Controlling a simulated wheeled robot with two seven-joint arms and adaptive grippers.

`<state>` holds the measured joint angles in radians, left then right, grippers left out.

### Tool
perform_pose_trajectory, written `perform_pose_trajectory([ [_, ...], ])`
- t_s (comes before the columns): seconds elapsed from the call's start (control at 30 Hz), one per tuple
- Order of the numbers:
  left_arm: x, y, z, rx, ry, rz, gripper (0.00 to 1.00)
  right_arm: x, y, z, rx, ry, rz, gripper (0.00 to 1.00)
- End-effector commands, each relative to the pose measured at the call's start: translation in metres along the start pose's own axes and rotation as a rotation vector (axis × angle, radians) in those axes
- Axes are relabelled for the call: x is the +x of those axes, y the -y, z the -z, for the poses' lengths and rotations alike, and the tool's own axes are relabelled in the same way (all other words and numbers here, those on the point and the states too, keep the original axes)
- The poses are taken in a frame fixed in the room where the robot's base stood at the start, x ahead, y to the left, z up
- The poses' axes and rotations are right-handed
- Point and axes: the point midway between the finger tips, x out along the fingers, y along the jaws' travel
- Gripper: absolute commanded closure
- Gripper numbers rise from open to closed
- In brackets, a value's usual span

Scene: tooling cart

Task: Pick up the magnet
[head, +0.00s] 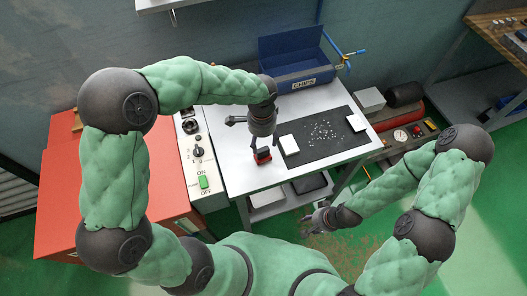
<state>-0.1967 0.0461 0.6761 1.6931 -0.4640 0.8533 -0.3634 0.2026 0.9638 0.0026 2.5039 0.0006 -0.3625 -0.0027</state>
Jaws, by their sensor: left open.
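The magnet appears to be the small red block with a dark top (263,156) on the pale cart top, left of the black mat. My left gripper (247,132) is open above the cart, just behind and over the red block. Its fingers are partly hidden by the hand, and I cannot tell whether one touches the block. My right gripper (309,222) is low in front of the cart, away from the red block. Its fingers are too small to judge.
The black mat (345,145) carries scattered small bright chips, with white blocks (289,145) (356,122) at its sides. A blue bin marked CHIPS (290,55) stands behind. A red cabinet with a switch panel (198,160) is left; a red compressor (410,120) is right.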

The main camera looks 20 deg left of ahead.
Motion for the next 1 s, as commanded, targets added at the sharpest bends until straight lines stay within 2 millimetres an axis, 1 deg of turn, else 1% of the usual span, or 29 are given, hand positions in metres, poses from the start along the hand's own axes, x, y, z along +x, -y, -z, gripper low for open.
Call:
perform_pose_trajectory([
  [0.03, 0.011, 0.000, 0.000, 0.000, 0.002, -0.002, 0.37, 0.003, -0.001, 0.000, 0.000, 0.000, 0.000, 0.60],
  [0.1, 0.022, 0.000, 0.000, 0.000, 0.003, -0.003, 0.37, 0.005, -0.002, 0.000, 0.000, 0.000, 0.000, 0.60],
  [0.2, 0.031, 0.000, 0.000, -0.001, 0.001, -0.002, 0.37, 0.007, -0.002, 0.001, 0.000, 0.000, 0.000, 0.60],
  [0.37, 0.039, 0.000, 0.001, -0.001, 0.000, -0.001, 0.37, 0.009, -0.003, 0.001, 0.000, -0.001, 0.000, 0.60],
  [0.47, 0.051, 0.000, 0.003, -0.001, 0.001, -0.002, 0.37, 0.012, -0.004, 0.001, 0.000, -0.001, 0.000, 0.60],
  [0.6, 0.072, 0.000, 0.005, 0.000, 0.001, -0.003, 0.37, 0.018, -0.006, 0.001, 0.000, -0.001, 0.000, 0.60],
  [0.7, 0.082, 0.001, 0.004, -0.001, 0.001, -0.002, 0.37, 0.020, -0.007, 0.001, 0.000, -0.001, 0.000, 0.60],
  [0.8, 0.085, 0.001, 0.005, -0.002, -0.001, -0.001, 0.37, 0.020, -0.007, 0.001, 0.000, -0.001, 0.000, 0.60],
  [0.97, 0.084, 0.001, 0.005, -0.001, -0.002, -0.001, 0.37, 0.019, -0.007, 0.001, 0.000, -0.001, 0.000, 0.60],
  [1.0, 0.084, 0.001, 0.005, -0.001, -0.001, -0.001, 0.48, 0.019, -0.007, 0.001, 0.000, -0.001, 0.000, 0.60],
])
